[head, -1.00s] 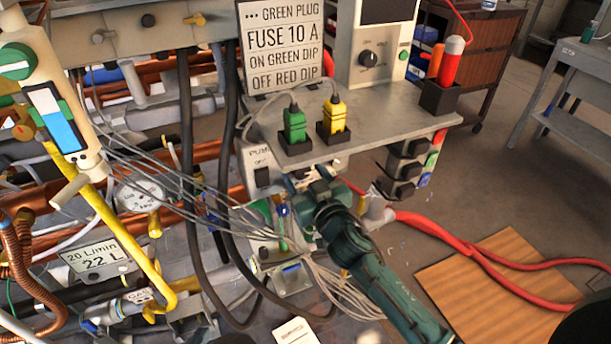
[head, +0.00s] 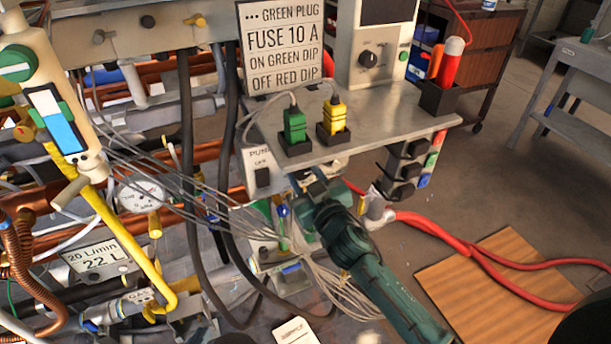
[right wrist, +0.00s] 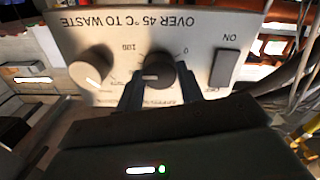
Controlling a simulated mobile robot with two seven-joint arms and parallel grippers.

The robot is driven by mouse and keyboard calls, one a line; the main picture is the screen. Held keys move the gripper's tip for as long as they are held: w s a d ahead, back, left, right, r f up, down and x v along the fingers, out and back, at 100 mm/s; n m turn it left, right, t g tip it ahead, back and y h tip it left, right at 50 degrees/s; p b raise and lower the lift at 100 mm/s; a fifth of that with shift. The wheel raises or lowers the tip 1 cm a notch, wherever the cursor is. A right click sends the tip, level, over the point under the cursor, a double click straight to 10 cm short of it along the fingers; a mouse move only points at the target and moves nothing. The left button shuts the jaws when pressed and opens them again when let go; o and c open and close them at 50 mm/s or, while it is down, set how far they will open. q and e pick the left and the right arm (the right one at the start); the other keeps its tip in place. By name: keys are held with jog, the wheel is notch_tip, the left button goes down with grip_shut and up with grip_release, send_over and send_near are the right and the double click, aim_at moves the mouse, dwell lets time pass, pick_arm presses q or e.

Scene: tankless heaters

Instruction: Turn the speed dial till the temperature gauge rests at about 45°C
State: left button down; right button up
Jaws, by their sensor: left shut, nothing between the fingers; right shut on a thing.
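The speed dial (right wrist: 158,72) is a black knob in the middle of a pale control panel (right wrist: 215,28), which appears upside down in the right wrist view. It has 0 and 100 marks beside it. My right gripper (right wrist: 152,92) is shut on this dial, with a dark finger on each side. In the head view my right gripper (head: 312,185) reaches under the shelf, and the dial is hidden there. A round white gauge (head: 138,195) hangs at the left; I cannot read its needle or tell whether it shows temperature. My left gripper is not in view.
The panel also has a pale knob (right wrist: 92,68) and a black rocker switch (right wrist: 226,68). Above my right gripper is a shelf (head: 385,125) with green (head: 294,125) and yellow plugs (head: 334,117). Grey cables (head: 215,190) hang close to its left. Red hoses (head: 450,235) cross the floor.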

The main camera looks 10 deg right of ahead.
jog(key=n, duration=0.6)
jog(key=shift+p, duration=0.4)
jog(key=n, duration=0.5)
jog(key=shift+n, duration=0.3)
jog(key=o, duration=1)
jog(key=s+d, duration=0.2)
jog(key=s, duration=1.1)
jog(key=shift+d, duration=0.25)
